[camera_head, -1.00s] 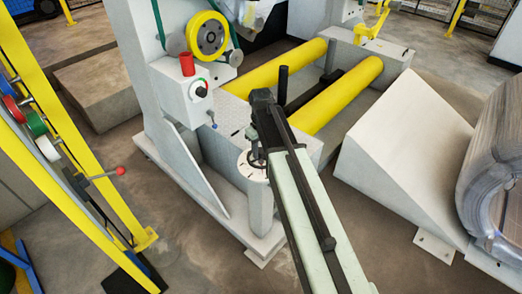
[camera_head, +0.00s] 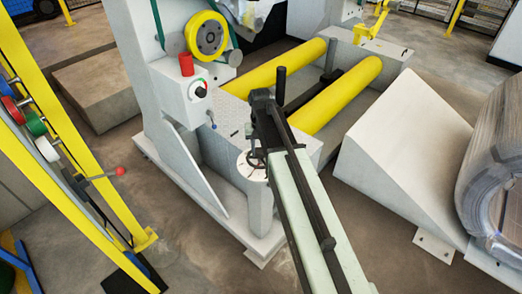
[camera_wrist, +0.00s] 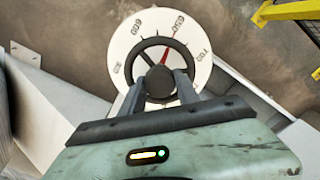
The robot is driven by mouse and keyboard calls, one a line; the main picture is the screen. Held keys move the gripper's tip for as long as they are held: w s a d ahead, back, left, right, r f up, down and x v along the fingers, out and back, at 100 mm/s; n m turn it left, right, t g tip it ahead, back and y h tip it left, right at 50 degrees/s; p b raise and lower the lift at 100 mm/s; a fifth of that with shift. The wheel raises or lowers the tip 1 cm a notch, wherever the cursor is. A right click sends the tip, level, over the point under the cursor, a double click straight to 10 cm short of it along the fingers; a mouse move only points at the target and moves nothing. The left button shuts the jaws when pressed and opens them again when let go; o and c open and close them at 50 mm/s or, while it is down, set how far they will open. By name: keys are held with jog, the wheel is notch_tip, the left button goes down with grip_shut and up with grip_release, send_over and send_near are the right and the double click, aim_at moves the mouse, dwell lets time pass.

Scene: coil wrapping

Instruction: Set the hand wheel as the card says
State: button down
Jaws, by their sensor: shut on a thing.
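The hand wheel (camera_wrist: 137,58) is dark and spoked, with a round hub, and sits over a white round dial (camera_wrist: 120,40). The dial has black numbers; 600, 650 and 700 can be read. A red pointer (camera_wrist: 166,57) points up and slightly right, close to the 650 mark. My gripper (camera_wrist: 172,90) is shut on the hub of the wheel. In the head view the wheel (camera_head: 251,159) and dial (camera_head: 243,168) are on top of a grey post, partly hidden by my arm. I cannot make out a card.
A grey machine with a control box (camera_head: 195,98) and a red lamp (camera_head: 186,65) stands behind the post. Yellow rollers (camera_head: 345,95) lie behind my arm. A grey wedge (camera_head: 400,160) and a wrapped coil (camera_head: 492,185) are at right. A yellow frame (camera_head: 60,165) stands at left.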

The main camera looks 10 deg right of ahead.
aim_at(261, 150)
jog(key=shift+w, duration=0.1)
dwell(0.3)
jog(key=c, duration=0.9)
grip_release()
notch_tip(261, 150, up, 8)
jog(key=p, duration=0.7)
jog(key=shift+f+p, duration=0.1)
jog(key=shift+p, duration=0.3)
jog(key=shift+r+p, duration=0.35)
jog(key=s+r+n+p, duration=0.1)
jog(key=s+r+p, duration=0.1)
jog(key=s, duration=0.5)
jog(key=s+r+n+p, duration=0.1)
jog(key=s+r+p, duration=0.1)
jog(key=s, duration=0.6)
jog(key=shift+r, duration=0.3)
